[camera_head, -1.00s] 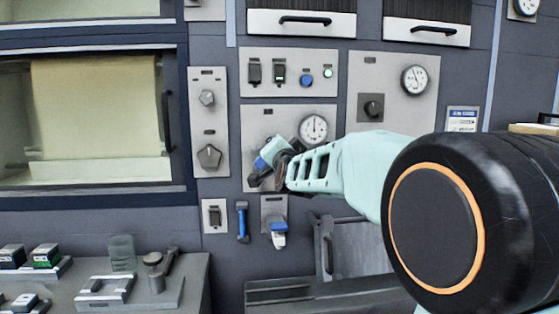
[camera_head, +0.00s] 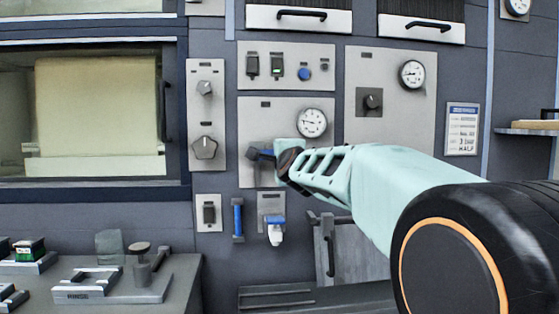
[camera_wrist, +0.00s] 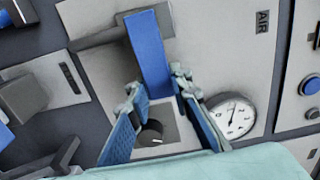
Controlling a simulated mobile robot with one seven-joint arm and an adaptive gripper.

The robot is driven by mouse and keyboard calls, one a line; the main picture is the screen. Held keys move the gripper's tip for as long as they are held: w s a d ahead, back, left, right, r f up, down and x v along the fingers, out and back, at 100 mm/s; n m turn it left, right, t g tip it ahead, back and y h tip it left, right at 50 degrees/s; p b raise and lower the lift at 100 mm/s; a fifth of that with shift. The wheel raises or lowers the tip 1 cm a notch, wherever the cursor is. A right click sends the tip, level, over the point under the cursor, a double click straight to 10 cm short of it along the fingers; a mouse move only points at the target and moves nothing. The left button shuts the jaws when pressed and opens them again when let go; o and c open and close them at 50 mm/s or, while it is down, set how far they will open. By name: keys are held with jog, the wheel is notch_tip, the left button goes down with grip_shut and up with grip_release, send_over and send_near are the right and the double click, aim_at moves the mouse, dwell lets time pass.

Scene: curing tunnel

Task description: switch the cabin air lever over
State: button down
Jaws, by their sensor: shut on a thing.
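The cabin air lever (camera_head: 262,153) has a blue handle on a dark mount, on the grey panel left of my forearm. Its blue bar (camera_wrist: 150,50) shows large in the wrist view, close to the panel marked AIR. My gripper (camera_wrist: 158,85) is shut on the lever, with the bar's near end between its fingertips. In the head view my gripper (camera_head: 278,155) covers part of the handle, which points roughly sideways to the right. A round gauge (camera_head: 312,122) sits above right of the lever; it also shows in the wrist view (camera_wrist: 232,115).
Above is a panel with switches and a blue button (camera_head: 304,74). Left is a strip with two knobs (camera_head: 204,147). Below hang a blue handle (camera_head: 238,218) and a blue-and-white fixture (camera_head: 275,230). A bench (camera_head: 190,270) stands lower left.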

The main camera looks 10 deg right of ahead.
jog(key=shift+f+m, duration=0.15)
jog(key=shift+m, duration=0.15)
jog(key=c, duration=1.7)
grip_release()
